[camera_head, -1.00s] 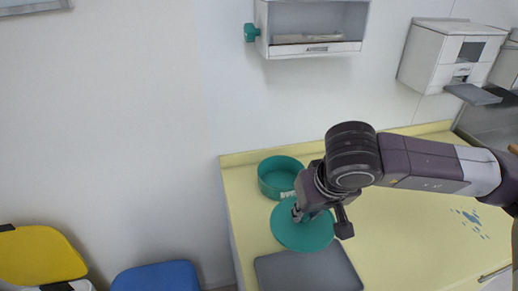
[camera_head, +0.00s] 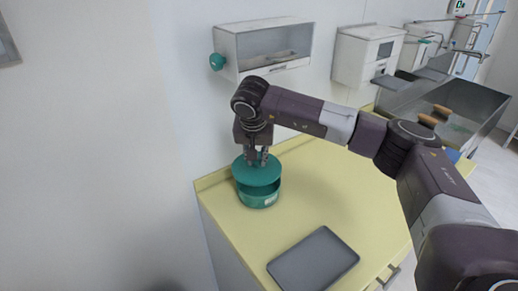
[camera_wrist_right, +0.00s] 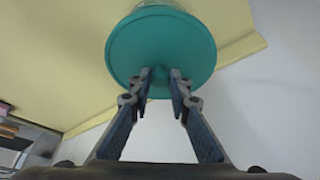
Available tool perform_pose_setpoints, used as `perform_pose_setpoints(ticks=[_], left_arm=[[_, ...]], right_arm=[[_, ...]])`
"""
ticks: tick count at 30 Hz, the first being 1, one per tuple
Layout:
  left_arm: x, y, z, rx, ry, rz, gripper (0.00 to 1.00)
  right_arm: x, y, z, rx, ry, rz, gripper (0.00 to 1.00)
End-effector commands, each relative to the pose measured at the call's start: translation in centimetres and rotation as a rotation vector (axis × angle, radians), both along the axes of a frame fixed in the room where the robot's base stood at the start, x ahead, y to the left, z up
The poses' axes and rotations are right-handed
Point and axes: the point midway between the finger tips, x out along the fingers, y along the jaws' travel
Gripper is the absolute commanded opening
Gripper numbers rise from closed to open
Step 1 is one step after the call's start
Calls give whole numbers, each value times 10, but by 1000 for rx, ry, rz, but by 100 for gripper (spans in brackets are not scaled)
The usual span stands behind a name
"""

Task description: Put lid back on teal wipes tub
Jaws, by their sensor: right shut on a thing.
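The teal tub (camera_head: 259,198) stands upright on the yellow counter near its back left corner. The round teal lid (camera_head: 257,176) is above the tub, tilted, with a dark gap showing between it and the rim at the right. My right gripper (camera_head: 257,160) points down and is shut on the middle of the lid. In the right wrist view the lid (camera_wrist_right: 161,48) fills the top centre and hides most of the tub; the fingertips (camera_wrist_right: 160,82) pinch its centre knob. My left gripper is not in view.
A grey tray (camera_head: 313,261) lies on the yellow counter (camera_head: 335,205) in front of the tub. A wall dispenser (camera_head: 265,45) hangs behind and above. A steel sink counter (camera_head: 440,100) is at the right. The counter right of the tub is clear.

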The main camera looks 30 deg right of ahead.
Motion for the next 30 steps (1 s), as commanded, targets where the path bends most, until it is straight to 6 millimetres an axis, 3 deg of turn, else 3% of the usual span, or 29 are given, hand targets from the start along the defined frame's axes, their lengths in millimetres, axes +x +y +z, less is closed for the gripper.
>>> perform_pose_setpoints(ticks=[4,11,30], left_arm=[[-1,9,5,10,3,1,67],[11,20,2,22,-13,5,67],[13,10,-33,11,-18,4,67]], right_arm=[[8,-11,2,-4,4,-42,0],[10,-14,-5,-5,5,-52,0],[10,-14,-59,-4,3,-52,0]])
